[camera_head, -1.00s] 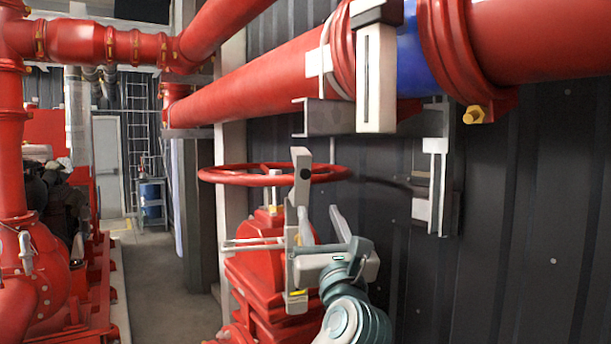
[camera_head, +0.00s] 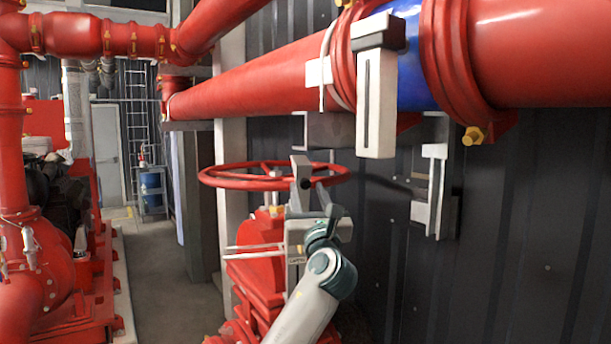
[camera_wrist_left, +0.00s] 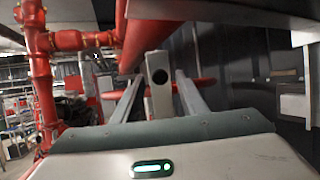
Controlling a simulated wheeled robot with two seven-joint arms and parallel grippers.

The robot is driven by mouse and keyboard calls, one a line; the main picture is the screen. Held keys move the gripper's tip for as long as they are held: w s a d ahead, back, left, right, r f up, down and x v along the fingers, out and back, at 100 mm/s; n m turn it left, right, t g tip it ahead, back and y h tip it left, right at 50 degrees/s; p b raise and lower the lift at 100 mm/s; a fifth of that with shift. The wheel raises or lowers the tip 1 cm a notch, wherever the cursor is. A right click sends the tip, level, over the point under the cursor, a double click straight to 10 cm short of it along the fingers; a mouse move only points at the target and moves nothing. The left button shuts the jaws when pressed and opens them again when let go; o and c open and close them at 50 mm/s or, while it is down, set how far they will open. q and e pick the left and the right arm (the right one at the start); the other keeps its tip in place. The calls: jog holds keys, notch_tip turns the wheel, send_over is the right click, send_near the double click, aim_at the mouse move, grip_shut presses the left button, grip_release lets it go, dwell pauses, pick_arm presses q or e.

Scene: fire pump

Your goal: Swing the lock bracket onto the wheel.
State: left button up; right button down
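The red wheel (camera_head: 225,181) lies level on top of the red valve (camera_head: 255,270); part of its rim also shows behind the fingers in the wrist view (camera_wrist_left: 207,82). The lock bracket (camera_head: 301,172) is a pale grey upright piece with a dark round hole, at the near side of the wheel. In the wrist view the bracket (camera_wrist_left: 158,88) stands between my two fingers. My left gripper (camera_head: 313,203) is open around it, with a narrow gap seen on each side. Whether the bracket touches the wheel cannot be told. My right gripper is not in view.
Large red pipes (camera_head: 250,90) run above the wheel, with a pale slotted piece (camera_head: 376,100) hanging at the blue band. Another pale fitting (camera_head: 432,190) is on the dark ribbed wall (camera_head: 510,220) at right. Open floor (camera_head: 165,260) lies left of the valve.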

aim_at(304, 172)
pick_arm(q)
jog(key=shift+p+x, duration=0.6)
jog(key=shift+x, duration=1.2)
jog(key=shift+a, duration=0.1)
grip_shut()
jog(key=shift+w+r+g, duration=0.35)
jog(key=shift+r+g, duration=0.2)
jog(key=shift+g, duration=0.05)
jog(key=shift+w+a+r+g, duration=0.3)
jog(key=shift+w+r+g, duration=0.4)
jog(key=shift+r+g, duration=0.25)
jog(key=shift+w+a+r+n+g+h, duration=0.1)
jog(key=shift+w+r+n+g+h, duration=0.1)
jog(key=shift+w+g, duration=0.25)
jog(key=shift+w+a+r+n+g+h, duration=0.1)
jog(key=shift+w+a+r+g+h, duration=0.15)
jog(key=shift+g, duration=0.25)
jog(key=shift+w+g, duration=0.3)
